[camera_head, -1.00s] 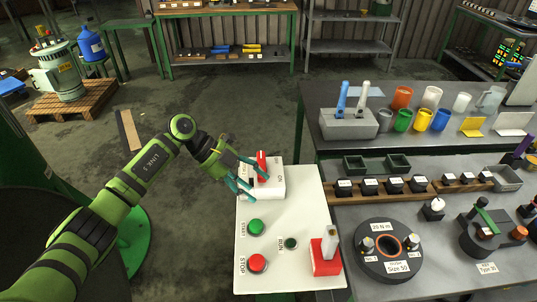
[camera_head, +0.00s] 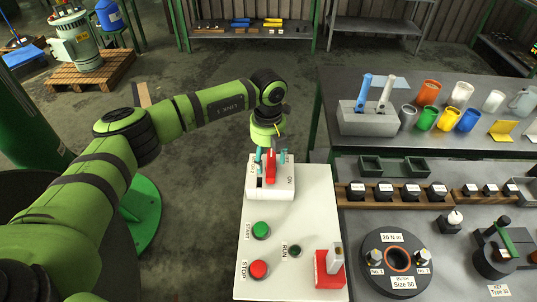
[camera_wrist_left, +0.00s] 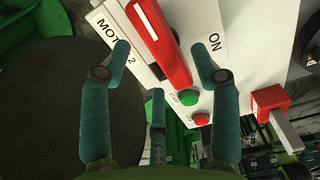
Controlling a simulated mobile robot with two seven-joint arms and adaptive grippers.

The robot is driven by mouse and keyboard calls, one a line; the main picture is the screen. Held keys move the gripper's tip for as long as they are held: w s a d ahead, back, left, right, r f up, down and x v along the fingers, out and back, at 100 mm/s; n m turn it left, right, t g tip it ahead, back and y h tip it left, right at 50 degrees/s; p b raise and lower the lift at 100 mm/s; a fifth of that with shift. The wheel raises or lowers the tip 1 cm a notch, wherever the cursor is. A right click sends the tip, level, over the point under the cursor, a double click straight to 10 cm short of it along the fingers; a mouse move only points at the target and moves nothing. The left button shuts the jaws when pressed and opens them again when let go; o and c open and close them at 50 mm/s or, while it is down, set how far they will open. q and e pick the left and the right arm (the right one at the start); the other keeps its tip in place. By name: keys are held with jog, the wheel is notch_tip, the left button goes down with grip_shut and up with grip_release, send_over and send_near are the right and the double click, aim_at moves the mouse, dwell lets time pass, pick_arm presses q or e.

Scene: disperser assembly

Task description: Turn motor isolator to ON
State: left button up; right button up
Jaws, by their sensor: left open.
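The motor isolator is a white box (camera_head: 284,189) with a red handle (camera_head: 270,174), at the far end of a white control panel (camera_head: 318,205). The "ON" label shows right of the handle. In the left wrist view the red handle (camera_wrist_left: 162,48) runs between the two upper fingers, with a "MOTOR 2" label to its left. My left gripper (camera_head: 271,158) is open at the far end of the handle, its teal fingers spread on either side. In the wrist view its fingers (camera_wrist_left: 165,62) look apart from the handle; contact cannot be told. My right gripper is out of view.
The panel also carries a green START button (camera_head: 261,230), a red STOP button (camera_head: 258,270), a small RUN lamp (camera_head: 295,251) and a red block with a grey lever (camera_head: 328,268). A dark workbench (camera_head: 345,150) with cups and parts stands to the right.

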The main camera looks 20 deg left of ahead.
pick_arm(q)
jog(key=shift+w+f, duration=0.15)
jog(key=shift+f, duration=0.35)
jog(key=shift+w+d+f, duration=0.1)
jog(key=shift+f, duration=0.35)
jog(key=c, duration=1.2)
jog(key=shift+o, duration=0.2)
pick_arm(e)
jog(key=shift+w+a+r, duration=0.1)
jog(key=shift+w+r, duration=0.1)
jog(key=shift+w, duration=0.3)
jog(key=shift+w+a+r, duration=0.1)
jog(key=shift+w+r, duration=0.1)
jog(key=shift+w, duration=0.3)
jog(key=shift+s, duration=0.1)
